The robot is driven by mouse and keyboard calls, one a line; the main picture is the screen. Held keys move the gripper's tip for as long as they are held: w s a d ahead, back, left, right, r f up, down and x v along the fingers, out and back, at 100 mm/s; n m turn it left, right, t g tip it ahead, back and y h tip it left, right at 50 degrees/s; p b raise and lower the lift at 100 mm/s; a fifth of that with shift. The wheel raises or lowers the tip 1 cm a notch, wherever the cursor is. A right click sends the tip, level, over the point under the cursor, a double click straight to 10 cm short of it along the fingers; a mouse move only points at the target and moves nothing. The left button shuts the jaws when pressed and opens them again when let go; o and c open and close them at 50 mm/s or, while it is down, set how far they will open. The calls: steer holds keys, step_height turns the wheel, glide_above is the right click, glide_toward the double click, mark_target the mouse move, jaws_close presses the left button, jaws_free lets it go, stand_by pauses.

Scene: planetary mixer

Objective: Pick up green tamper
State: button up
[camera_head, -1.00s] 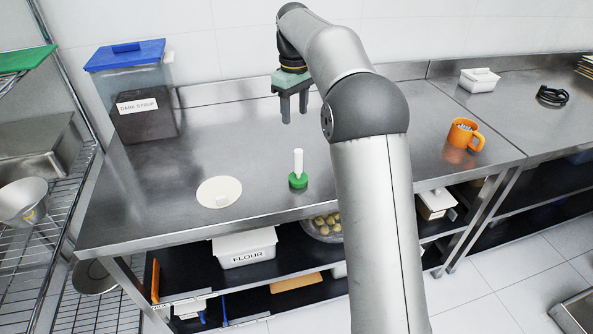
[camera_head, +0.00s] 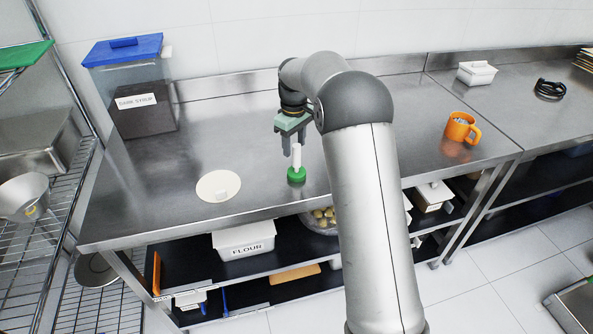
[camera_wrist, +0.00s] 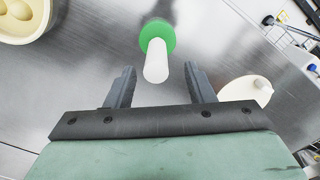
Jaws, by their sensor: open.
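The green tamper (camera_head: 296,175) stands upright on the steel table, with a green round base and a white handle pointing up. In the wrist view the tamper (camera_wrist: 156,58) lies ahead of the fingertips, its white handle end reaching toward the gap between them. My gripper (camera_head: 293,145) is open and empty, just above and behind the tamper's handle. In the wrist view its two fingers (camera_wrist: 160,72) are spread on either side of the handle's line. Whether a finger touches the handle cannot be told.
A flat white lid (camera_head: 218,187) lies left of the tamper. A blue-lidded dark syrup bin (camera_head: 145,115) stands at the back left. An orange mug (camera_head: 459,129) is at the right.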

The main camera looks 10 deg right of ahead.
mark_target(297, 153)
steer(key=f, duration=0.2)
steer(key=f+p, duration=0.1)
steer(key=f, duration=0.1)
steer(key=shift+s+d, duration=0.1)
steer(key=shift+d, duration=0.2)
jaws_close()
steer(key=c, duration=1.1)
jaws_free()
steer(key=shift+o, duration=0.2)
steer(key=shift+r, duration=0.1)
